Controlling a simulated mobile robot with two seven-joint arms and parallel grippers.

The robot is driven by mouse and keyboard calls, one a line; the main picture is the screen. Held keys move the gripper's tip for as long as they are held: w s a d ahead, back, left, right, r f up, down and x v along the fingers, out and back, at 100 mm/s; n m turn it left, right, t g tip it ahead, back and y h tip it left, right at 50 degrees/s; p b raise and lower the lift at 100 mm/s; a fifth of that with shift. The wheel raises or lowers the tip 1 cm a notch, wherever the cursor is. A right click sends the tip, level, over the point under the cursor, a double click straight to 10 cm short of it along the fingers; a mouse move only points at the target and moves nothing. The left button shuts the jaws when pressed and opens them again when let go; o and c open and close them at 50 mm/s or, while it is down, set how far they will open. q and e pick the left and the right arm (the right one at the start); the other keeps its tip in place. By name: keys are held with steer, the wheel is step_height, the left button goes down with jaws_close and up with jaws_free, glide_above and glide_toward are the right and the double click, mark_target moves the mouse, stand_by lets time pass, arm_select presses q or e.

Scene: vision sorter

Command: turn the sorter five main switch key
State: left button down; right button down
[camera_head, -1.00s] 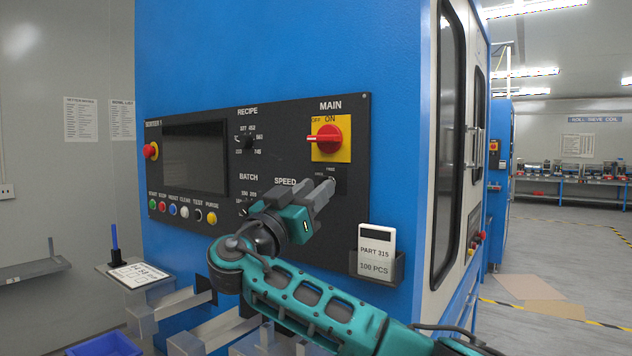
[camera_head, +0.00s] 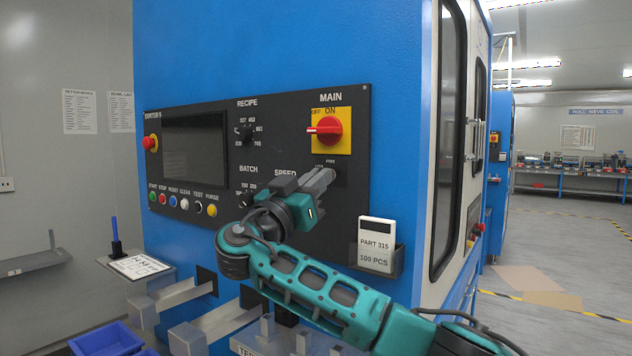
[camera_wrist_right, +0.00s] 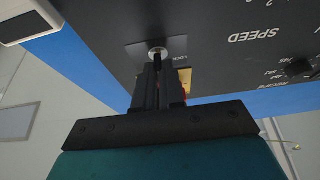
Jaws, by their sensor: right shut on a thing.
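The main switch key is mostly hidden between my right gripper's fingers. Its silver round lock (camera_wrist_right: 157,53) shows just beyond the fingertips in the right wrist view, on a small dark plate marked LOCK. My right gripper (camera_head: 325,178) is shut on the key, its fingers close together against the panel; it also shows in the right wrist view (camera_wrist_right: 158,72). Above is the red main switch handle (camera_head: 325,129) on a yellow plate, its handle pointing left below OFF. The black panel (camera_head: 190,115) is marked SORTER 5. My left gripper is out of view.
A screen (camera_head: 194,147), coloured buttons and recipe, batch and speed dials sit to the left. A small shelf with a sign (camera_head: 140,266) and blue bins (camera_head: 104,339) stand lower left.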

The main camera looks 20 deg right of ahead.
steer(key=shift+f, duration=0.1)
steer(key=n+y, duration=0.3)
steer(key=n, duration=0.4)
steer(key=n+t+y, duration=0.1)
steer(key=n+y, duration=0.1)
steer(key=n, duration=0.5)
steer(key=n+y, duration=0.3)
steer(key=n, duration=0.5)
steer(key=shift+s+d+r+t+y, duration=0.15)
steer(key=shift+s+r+t+y, duration=0.15)
steer(key=shift+r+t, duration=0.1)
steer(key=shift+f+n, duration=0.1)
steer(key=shift+n, duration=0.2)
steer(key=c, duration=1.2)
jaws_free()
steer(key=shift+c, duration=0.2)
steer(key=shift+s, duration=0.1)
